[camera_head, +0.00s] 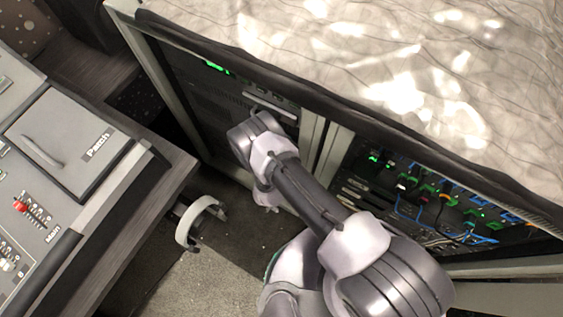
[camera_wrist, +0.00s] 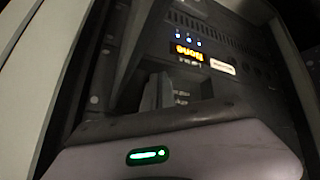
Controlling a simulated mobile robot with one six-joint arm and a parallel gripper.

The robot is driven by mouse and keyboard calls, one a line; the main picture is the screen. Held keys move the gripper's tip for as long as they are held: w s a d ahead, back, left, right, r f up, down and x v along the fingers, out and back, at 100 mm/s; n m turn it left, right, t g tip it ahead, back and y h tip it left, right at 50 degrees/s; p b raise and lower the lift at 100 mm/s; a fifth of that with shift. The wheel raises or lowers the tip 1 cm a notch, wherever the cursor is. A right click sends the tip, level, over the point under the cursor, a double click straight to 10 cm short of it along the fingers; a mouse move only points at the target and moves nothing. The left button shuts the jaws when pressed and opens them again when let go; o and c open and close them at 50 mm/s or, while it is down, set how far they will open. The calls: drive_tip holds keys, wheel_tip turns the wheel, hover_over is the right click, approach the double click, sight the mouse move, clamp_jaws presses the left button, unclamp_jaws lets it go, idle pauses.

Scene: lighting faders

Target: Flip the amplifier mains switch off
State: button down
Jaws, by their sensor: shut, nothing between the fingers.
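The equipment rack (camera_head: 190,95) stands behind the desk, with dark units in its left bay. In the wrist view a dark panel (camera_wrist: 245,95) carries an amber display (camera_wrist: 187,53), small blue and white lights and a pale label (camera_wrist: 222,67). I cannot make out the amplifier mains switch or its position; it may be hidden behind my gripper. My gripper (camera_wrist: 165,92) is shut and empty, pointing at the panel below the display. I cannot tell whether it touches the panel. In the head view my arm reaches to the left bay and hides the fingertips.
The rack's right bay holds patch gear (camera_head: 435,200) with blue cables and green lights. A crumpled pale cover (camera_head: 330,45) lies on top of the rack. The mixing desk (camera_head: 75,150) is at left. A white curved thing (camera_head: 190,225) is beside the desk edge, above bare floor.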

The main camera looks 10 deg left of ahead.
drive_tip(key=shift+s, duration=0.1)
drive_tip(key=shift+s+a, duration=0.25)
drive_tip(key=shift+s, duration=0.3)
drive_tip(key=shift+s+a+r+p, duration=0.1)
drive_tip(key=shift+s+a+p, duration=0.15)
drive_tip(key=shift+s, duration=0.5)
drive_tip(key=shift+s+a+r+p, duration=0.2)
drive_tip(key=shift+s+a, duration=0.2)
drive_tip(key=shift+s, duration=0.4)
drive_tip(key=shift+s+a+r+p, duration=0.1)
drive_tip(key=shift+s+a+p, duration=0.15)
drive_tip(key=shift+s, duration=0.5)
